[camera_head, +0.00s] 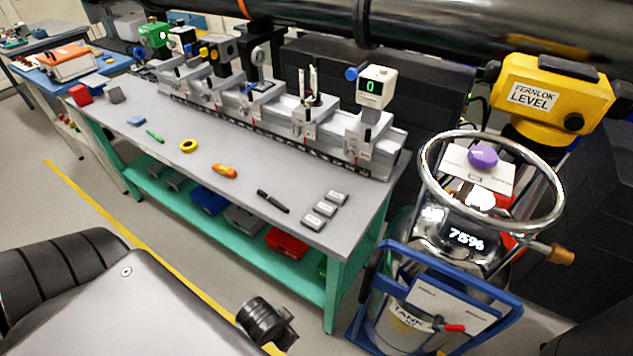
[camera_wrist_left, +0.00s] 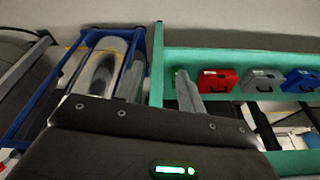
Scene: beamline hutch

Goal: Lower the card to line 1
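A white card (camera_head: 448,294) shows in the blue frame (camera_head: 493,328) on the front of the silver tank (camera_head: 385,312). A label reading "TANK" (camera_head: 411,317) and a red tab (camera_head: 455,328) are just below it. I cannot make out numbered lines. The tank (camera_wrist_left: 103,65) and blue frame (camera_wrist_left: 148,50) also show at the left of the left wrist view. My left gripper (camera_wrist_left: 158,85) is open and empty there, its grey fingers apart, away from the card. A black part of my arm shows at the bottom of the head view. My right gripper is not in view.
The workbench (camera_head: 205,150) with a teal frame stands left of the tank, holding instruments and loose tools. Cases, including a red one (camera_head: 286,243), sit on its lower shelf. A chrome ring (camera_head: 428,150) circles the tank's top. Floor (camera_head: 130,225) is open before the bench.

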